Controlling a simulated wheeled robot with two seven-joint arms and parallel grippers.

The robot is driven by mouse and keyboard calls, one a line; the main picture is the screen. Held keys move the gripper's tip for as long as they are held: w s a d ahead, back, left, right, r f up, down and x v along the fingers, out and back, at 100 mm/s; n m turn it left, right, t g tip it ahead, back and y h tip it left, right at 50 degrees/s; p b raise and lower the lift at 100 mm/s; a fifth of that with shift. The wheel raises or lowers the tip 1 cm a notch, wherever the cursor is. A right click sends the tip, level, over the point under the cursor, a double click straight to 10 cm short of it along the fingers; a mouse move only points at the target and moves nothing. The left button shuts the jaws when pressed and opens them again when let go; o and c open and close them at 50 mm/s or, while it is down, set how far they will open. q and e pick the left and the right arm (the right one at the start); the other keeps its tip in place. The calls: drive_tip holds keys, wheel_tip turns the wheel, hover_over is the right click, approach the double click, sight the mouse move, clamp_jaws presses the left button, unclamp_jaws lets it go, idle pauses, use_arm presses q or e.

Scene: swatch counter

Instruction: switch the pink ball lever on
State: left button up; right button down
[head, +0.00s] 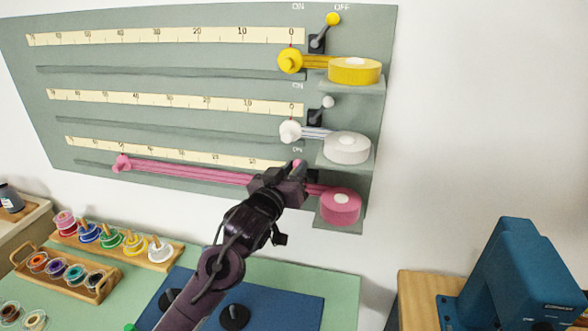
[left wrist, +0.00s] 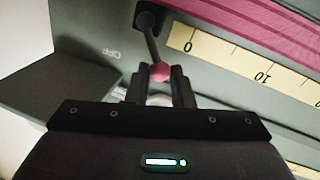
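The pink ball lever (left wrist: 160,72) shows in the left wrist view, its grey stem running from a dark mount to the pink ball. The ball fills the gap between the two fingers of my left gripper (left wrist: 162,85), which look shut on it. In the head view the pink ball (head: 298,163) shows just past the fingertips of my left gripper (head: 292,172), under the ON label. The lever leans to the ON side, away from the OFF label in the left wrist view. My right gripper is not in view.
Spool trays (head: 160,262) and a blue machine (head: 520,275) stand below.

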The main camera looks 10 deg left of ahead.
use_arm(q)
drive_tip(key=o, duration=0.4)
drive_tip(key=s+b, duration=0.1)
drive_tip(key=s, duration=0.1)
drive_tip(key=s+a, duration=0.1)
drive_tip(key=s, duration=0.2)
drive_tip(key=s+b, duration=0.1)
drive_tip(key=s, duration=0.1)
drive_tip(key=shift+s+a+f+b, duration=0.2)
drive_tip(key=shift+s+f+b, duration=0.05)
drive_tip(key=shift+s+b, duration=0.15)
